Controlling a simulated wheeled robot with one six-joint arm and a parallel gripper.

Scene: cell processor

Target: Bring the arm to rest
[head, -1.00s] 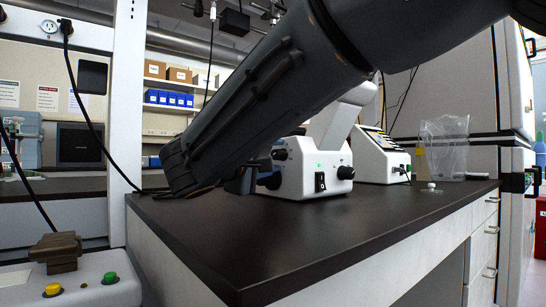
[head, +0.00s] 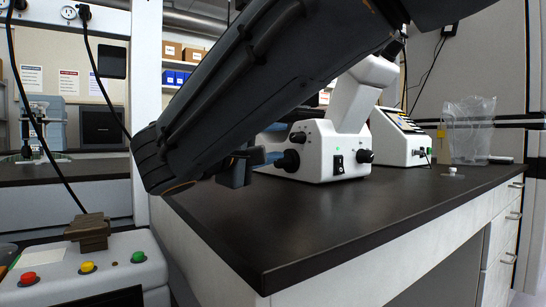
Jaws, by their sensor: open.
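My arm reaches down from the upper right across the head view, its thick dark links covering much of the upper middle. My gripper (head: 235,172) shows at the end of the arm, partly hidden behind the wrist. It is over the left part of the dark bench top (head: 340,220), left of a white microscope-like instrument (head: 318,165). I cannot tell how far it is from the instrument. I see nothing held in it.
A white device with a screen (head: 402,135), a clear bag (head: 468,128) and a small white item (head: 453,171) stand on the bench at right. A control box (head: 95,272) with coloured buttons is at lower left. The bench's front middle is clear.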

